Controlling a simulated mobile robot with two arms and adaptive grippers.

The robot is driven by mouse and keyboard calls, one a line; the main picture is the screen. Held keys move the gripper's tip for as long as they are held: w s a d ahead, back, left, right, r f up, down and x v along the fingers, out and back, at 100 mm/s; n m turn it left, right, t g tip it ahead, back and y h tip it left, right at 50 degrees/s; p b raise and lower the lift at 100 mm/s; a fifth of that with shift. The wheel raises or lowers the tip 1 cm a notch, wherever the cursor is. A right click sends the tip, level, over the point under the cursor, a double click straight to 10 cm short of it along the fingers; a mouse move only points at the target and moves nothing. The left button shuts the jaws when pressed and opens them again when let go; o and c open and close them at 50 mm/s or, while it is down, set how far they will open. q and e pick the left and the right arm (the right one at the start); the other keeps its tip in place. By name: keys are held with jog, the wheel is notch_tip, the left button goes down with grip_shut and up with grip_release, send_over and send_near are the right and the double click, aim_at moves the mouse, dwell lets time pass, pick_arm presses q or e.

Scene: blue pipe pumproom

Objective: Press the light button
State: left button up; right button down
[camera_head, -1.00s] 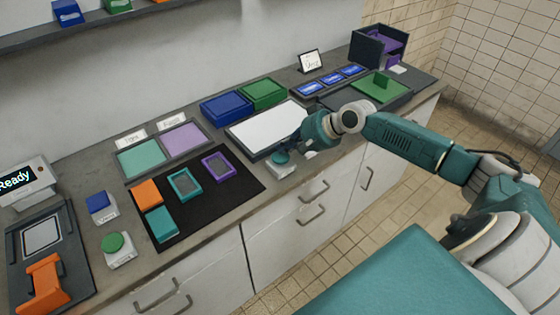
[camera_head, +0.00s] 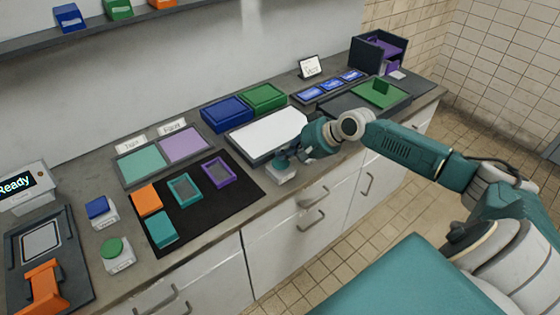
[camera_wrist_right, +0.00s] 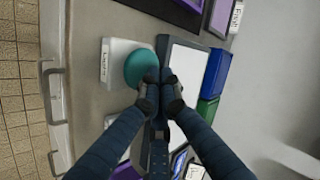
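The light button is a teal dome on a white base (camera_head: 281,174) at the front edge of the counter, in front of the white panel. In the right wrist view the teal dome (camera_wrist_right: 140,68) and its label show clearly. My right gripper (camera_head: 284,156) is right over the button and partly hides it in the head view. In the wrist view its dark fingertips (camera_wrist_right: 161,88) are together with nothing between them, overlapping the dome's edge. I cannot tell whether they touch it. My left gripper is not in view.
The white panel (camera_head: 268,135) lies just behind the button. A black mat (camera_head: 215,208) with coloured pieces lies to the left. A green button (camera_head: 113,247) and a blue button (camera_head: 97,206) stand farther left. Drawer handles (camera_head: 312,220) project below the counter.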

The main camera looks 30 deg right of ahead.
aim_at(284, 161)
dwell(0.5)
jog(key=shift+f, duration=0.75)
dwell(0.3)
jog(key=shift+r+p, duration=0.75)
jog(key=shift+p, duration=0.15)
jog(key=shift+r, duration=0.1)
notch_tip(284, 161, up, 6)
jog(key=p, duration=0.6)
jog(key=shift+p, duration=0.4)
